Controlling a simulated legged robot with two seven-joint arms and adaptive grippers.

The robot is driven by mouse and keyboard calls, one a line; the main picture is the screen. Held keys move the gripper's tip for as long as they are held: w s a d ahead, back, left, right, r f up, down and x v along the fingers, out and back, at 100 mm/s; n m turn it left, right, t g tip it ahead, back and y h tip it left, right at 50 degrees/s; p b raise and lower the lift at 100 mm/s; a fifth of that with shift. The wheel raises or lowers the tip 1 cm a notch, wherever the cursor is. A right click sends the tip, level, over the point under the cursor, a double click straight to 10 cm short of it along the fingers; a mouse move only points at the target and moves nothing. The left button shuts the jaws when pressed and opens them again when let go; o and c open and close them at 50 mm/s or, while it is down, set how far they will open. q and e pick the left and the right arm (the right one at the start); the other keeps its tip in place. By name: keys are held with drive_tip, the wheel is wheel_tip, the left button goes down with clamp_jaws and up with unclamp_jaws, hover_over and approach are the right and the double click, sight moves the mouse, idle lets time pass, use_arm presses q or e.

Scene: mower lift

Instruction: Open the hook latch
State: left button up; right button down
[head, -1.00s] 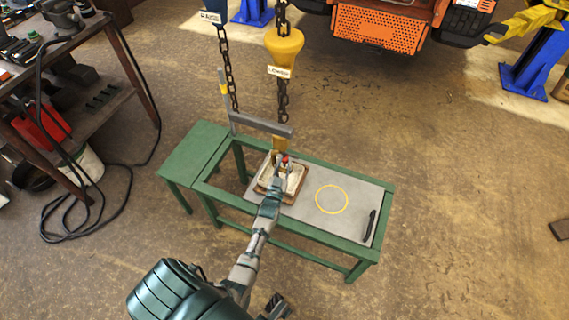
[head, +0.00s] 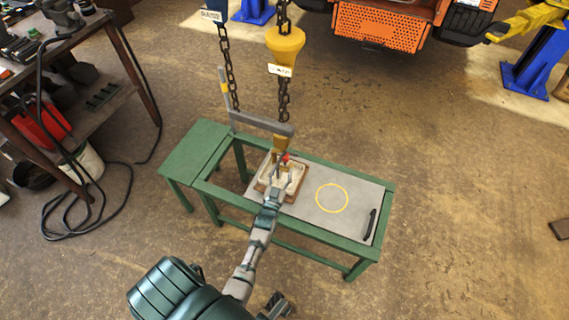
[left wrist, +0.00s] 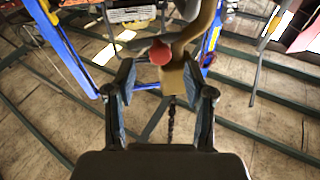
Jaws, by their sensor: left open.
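The yellow hook (head: 280,145) hangs at the end of a chain over the green-framed bench. A red latch knob (head: 285,158) sits at its side. In the left wrist view the hook (left wrist: 178,75) is a tan curved body, with the round red knob (left wrist: 160,52) in front of it, close to the left finger. My left gripper (left wrist: 165,100) is open, its two dark fingers apart on either side of the hook and below the knob. In the head view my left gripper (head: 279,170) is small and just below the hook; exact contact cannot be told.
A yellow chain hoist (head: 285,48) carries the chain. A grey bar (head: 262,122) runs beside the hook. The green bench (head: 325,246) holds a brown-rimmed tray (head: 262,188) and a grey plate (head: 350,190) with a yellow ring. A cluttered workbench (head: 85,30) stands at left.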

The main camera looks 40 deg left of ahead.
use_arm(q)
drive_tip(key=v, duration=0.7)
drive_tip(key=shift+d, duration=0.15)
drive_tip(key=shift+s+f, duration=0.1)
